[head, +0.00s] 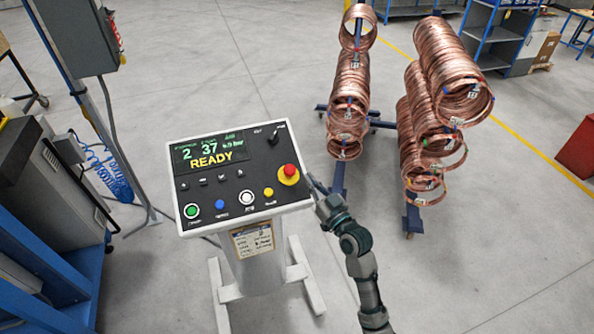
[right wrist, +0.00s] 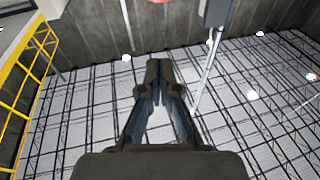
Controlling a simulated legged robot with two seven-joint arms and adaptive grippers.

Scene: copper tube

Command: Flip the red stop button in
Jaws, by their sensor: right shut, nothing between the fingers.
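The red stop button (head: 290,171) sits on a yellow base at the right side of the control panel (head: 240,180). The panel's screen reads READY. My right gripper (head: 314,182) is beside the panel's right edge, a little to the right of the red button and apart from it. In the right wrist view my right gripper (right wrist: 158,66) is shut, with its fingertips together and nothing between them. The wrist camera looks towards the ceiling and wall, and the button does not clearly show there. My left gripper is not in view.
The panel stands on a white pedestal (head: 262,262). Copper coils (head: 348,100) hang on blue racks behind and to the right. A grey machine (head: 55,190) and a post with a grey box (head: 77,40) stand left. Open floor lies between panel and racks.

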